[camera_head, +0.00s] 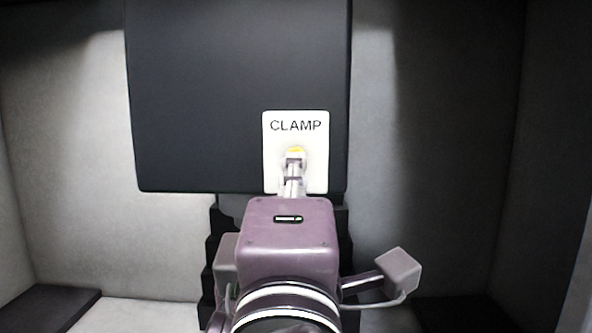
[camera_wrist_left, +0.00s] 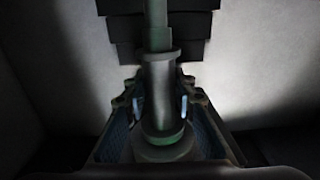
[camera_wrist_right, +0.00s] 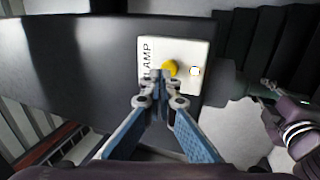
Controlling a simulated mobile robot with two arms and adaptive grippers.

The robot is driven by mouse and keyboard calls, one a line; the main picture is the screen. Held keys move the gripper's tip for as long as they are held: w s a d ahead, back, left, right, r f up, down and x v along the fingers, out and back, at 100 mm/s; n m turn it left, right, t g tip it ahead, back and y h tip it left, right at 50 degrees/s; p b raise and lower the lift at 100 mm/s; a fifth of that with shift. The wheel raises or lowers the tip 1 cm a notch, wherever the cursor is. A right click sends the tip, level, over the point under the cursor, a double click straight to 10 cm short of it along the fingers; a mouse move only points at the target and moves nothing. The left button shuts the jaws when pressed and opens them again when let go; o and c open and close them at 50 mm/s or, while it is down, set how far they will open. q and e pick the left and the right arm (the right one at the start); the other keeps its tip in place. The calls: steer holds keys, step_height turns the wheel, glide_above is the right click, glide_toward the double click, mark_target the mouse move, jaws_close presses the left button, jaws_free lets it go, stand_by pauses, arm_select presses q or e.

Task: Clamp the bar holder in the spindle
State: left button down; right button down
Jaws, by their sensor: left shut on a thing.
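The white CLAMP panel (camera_head: 278,150) is on the dark spindle head (camera_head: 220,90). A yellow button (camera_wrist_right: 169,68) on it shows in the right wrist view and is partly covered in the head view. My right gripper (camera_head: 294,163) is in front of the button with its fingertips close together and empty; it also shows in the right wrist view (camera_wrist_right: 161,80). Whether the tips touch the button I cannot tell. My left gripper (camera_wrist_left: 160,95) is shut on the grey, flanged bar holder (camera_wrist_left: 158,80), which stands upright. The joint with the spindle is unclear.
Dark stepped bellows (camera_wrist_left: 160,52) stand behind the bar holder. Pale walls (camera_head: 440,130) enclose the space on both sides. My left arm is at the right wrist view's right edge.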

arm_select(q)
steer(key=shift+r, duration=0.5)
stand_by(0.5)
arm_select(e)
steer(key=shift+w, duration=0.1)
steer(key=shift+w, duration=1.2)
